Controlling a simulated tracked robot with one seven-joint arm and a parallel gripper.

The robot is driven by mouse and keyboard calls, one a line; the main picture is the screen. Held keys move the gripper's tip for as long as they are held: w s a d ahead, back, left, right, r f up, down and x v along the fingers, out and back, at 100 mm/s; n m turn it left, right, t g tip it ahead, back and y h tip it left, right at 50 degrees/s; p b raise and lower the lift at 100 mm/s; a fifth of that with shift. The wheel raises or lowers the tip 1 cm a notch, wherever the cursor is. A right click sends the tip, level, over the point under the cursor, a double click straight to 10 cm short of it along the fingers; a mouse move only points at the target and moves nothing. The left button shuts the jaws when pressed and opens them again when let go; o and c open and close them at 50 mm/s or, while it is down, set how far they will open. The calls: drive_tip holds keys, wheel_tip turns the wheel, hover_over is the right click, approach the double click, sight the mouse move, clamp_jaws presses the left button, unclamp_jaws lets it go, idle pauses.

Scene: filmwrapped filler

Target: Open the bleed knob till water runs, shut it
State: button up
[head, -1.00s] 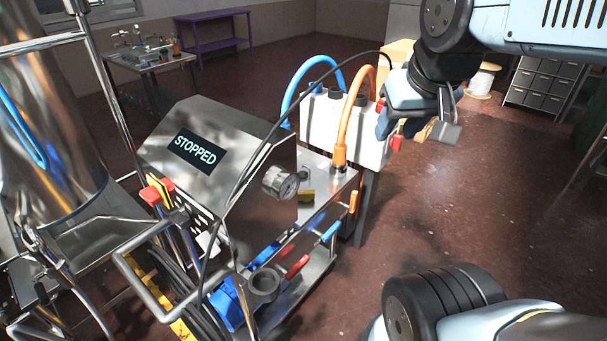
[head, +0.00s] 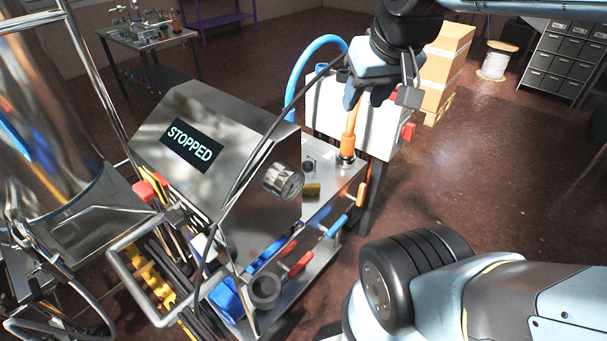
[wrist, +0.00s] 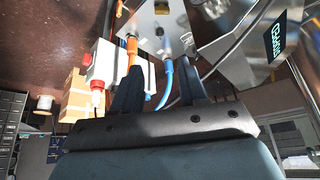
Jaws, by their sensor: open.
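My gripper (head: 367,97) is open and empty, pointing down over the white box's left part and in front of the orange hose's upper part. In the wrist view its two dark fingers (wrist: 160,78) stand apart, with the blue hose (wrist: 166,84) between them. A small dark knob-like fitting (head: 308,166) sits on the metal deck beside the orange hose's foot, with a brass-yellow piece (head: 311,189) near it. I cannot tell which is the bleed knob. The gripper is apart from both. The display (head: 192,146) reads STOPPED. No running water is visible.
The orange hose (head: 350,135) and blue hose (head: 296,85) arch near the white box (head: 378,133). A pressure gauge (head: 284,180) juts from the cabinet, and a black cable crosses it. Red, blue and orange handles line the deck's front.

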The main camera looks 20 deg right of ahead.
drive_tip(key=shift+o, duration=0.6)
drive_tip(key=m+g+y, duration=0.4)
drive_tip(key=m, duration=1.1)
hover_over(312, 185)
drive_tip(key=s+d, duration=0.2)
drive_tip(key=s, duration=0.2)
wheel_tip(312, 185, down, 20)
drive_tip(key=w+d+f+m, duration=0.3)
drive_tip(key=f+m, duration=0.3)
drive_tip(key=f, duration=0.5)
drive_tip(key=x, duration=1.3)
drive_tip(key=shift+s+a, duration=0.2)
drive_tip(key=shift+s, duration=0.15)
drive_tip(key=shift+r+g, duration=0.1)
drive_tip(key=shift+g, duration=0.2)
clamp_jaws()
